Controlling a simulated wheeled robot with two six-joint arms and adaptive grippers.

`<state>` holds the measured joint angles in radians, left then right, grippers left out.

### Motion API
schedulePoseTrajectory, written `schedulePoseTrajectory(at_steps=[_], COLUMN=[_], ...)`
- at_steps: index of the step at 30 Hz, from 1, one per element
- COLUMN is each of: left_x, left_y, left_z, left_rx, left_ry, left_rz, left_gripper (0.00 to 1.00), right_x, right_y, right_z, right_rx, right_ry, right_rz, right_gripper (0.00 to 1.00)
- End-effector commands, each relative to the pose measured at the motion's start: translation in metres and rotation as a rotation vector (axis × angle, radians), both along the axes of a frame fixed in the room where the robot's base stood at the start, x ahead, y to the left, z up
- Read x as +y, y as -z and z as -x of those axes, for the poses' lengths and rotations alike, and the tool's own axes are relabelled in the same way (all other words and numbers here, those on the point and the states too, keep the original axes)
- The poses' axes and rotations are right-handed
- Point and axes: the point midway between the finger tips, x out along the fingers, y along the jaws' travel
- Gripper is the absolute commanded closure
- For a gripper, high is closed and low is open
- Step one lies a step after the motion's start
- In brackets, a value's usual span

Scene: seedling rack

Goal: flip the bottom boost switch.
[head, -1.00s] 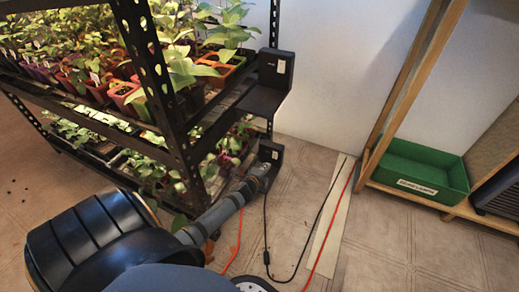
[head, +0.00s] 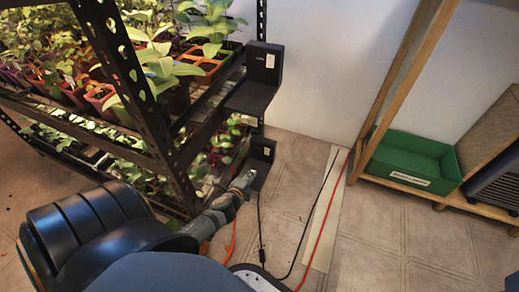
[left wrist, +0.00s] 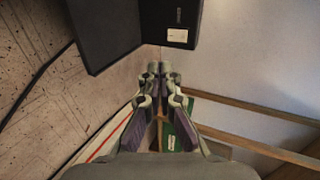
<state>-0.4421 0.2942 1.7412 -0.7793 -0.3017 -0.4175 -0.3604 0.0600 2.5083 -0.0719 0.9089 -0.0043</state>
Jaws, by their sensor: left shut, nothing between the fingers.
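The bottom switch box (head: 262,149) is a small black box with a pale label, mounted low at the end of the rack. My left gripper (head: 244,180) is shut and empty, just in front of and below that box; I cannot tell in the head view whether it touches. In the left wrist view the shut fingertips (left wrist: 160,68) point toward a black box (left wrist: 168,20) with a pale switch plate (left wrist: 177,35), with a gap visible between them. The switch's position is too small to tell. My right gripper is not in view.
An upper black box (head: 264,62) sits above the bottom one on a black bracket. The black metal rack (head: 160,145) holds many seedlings at left. Black and orange cords (head: 234,240) lie on the floor. A green bin (head: 412,150) sits on a wooden shelf at right.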

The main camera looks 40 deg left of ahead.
Motion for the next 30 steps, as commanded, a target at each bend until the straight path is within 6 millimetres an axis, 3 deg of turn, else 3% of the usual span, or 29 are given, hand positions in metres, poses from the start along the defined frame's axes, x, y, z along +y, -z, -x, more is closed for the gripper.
schedulePoseTrajectory(at_steps=[11,25,30], left_x=[0.001,0.021,0.027], left_y=[0.003,0.044,0.046], left_z=[-0.005,-0.089,-0.114], left_rx=[-0.002,-0.003,-0.003], left_ry=[-0.002,-0.002,0.0], left_rz=[0.001,0.002,0.0], left_gripper=[1.0,1.0,1.0], right_x=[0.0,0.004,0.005], right_y=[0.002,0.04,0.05], right_z=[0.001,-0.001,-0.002], right_rx=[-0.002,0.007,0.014], right_ry=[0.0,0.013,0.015], right_rz=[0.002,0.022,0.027], right_gripper=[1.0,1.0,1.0])
